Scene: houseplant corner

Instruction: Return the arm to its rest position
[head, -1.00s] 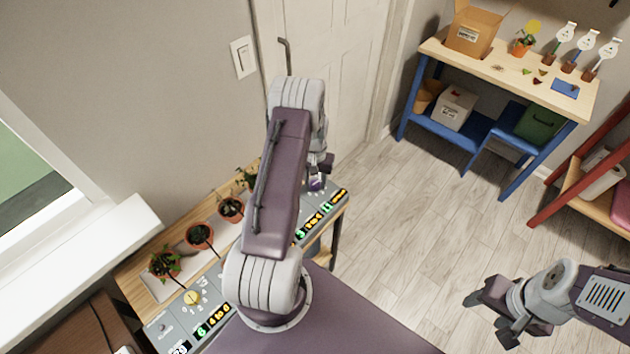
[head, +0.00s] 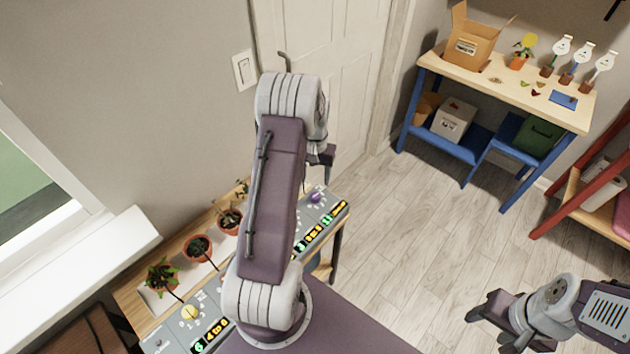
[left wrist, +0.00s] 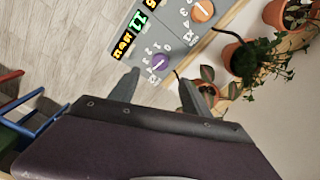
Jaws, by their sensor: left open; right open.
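My left arm (head: 275,200) stands folded up in the middle of the head view. My left gripper (head: 322,157) shows only in part there, beside the arm's upper end and above the purple knob (head: 317,196). In the left wrist view, my left gripper (left wrist: 160,84) has its two fingers apart with nothing between them. The purple knob (left wrist: 160,63) lies beyond the fingertips, apart from them. My right gripper (head: 492,322) is open and empty over the floor at lower right.
A plant bench with a grey control panel (head: 210,310), a yellow knob (head: 190,312) and potted plants (head: 197,248) runs along the wall by the window. An orange knob (left wrist: 202,11) shows in the left wrist view. A workbench (head: 480,75) stands at back right. The floor (head: 430,230) between is clear.

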